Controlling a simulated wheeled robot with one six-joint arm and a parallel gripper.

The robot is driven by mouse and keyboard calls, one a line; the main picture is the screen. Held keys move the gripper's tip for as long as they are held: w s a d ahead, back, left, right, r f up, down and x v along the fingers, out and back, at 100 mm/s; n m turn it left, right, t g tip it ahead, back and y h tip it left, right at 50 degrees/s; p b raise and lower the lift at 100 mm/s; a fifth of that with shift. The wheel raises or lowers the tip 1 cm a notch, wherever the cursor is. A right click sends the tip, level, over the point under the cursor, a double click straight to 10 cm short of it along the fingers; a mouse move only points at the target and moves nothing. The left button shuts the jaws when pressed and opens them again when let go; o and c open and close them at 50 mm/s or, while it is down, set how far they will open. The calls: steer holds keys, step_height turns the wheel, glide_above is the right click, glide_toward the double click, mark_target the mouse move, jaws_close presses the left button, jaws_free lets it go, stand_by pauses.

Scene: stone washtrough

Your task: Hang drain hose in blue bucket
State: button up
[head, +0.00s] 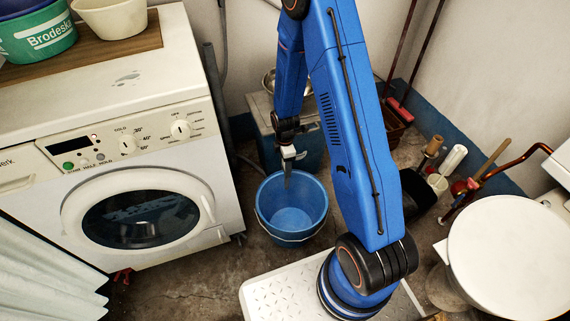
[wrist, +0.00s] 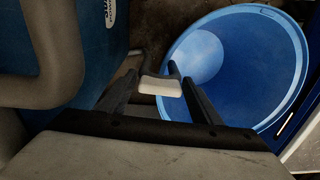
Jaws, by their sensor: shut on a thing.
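The blue bucket (head: 306,226) stands on the floor right of the washing machine, its rim open upward. It also shows at the right of the wrist view (wrist: 265,65). A thick beige-grey tube (wrist: 62,65) curves close to the camera at the left. Its link to the held piece is hidden.
The washing machine (head: 190,85) stands left of the bucket. A blue box-like unit (head: 308,150) is behind it. A dark container (head: 418,195) and a white round-topped thing (head: 510,255) are to the right. Bare floor (head: 195,285) lies in front.

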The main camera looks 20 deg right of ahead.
steer(key=o, duration=1.3)
steer(key=shift+c, duration=0.2)
step_height(320, 180, up, 17)
steer(key=shift+r, duration=0.2)
steer(key=shift+w+r, duration=0.1)
stand_by(0.3)
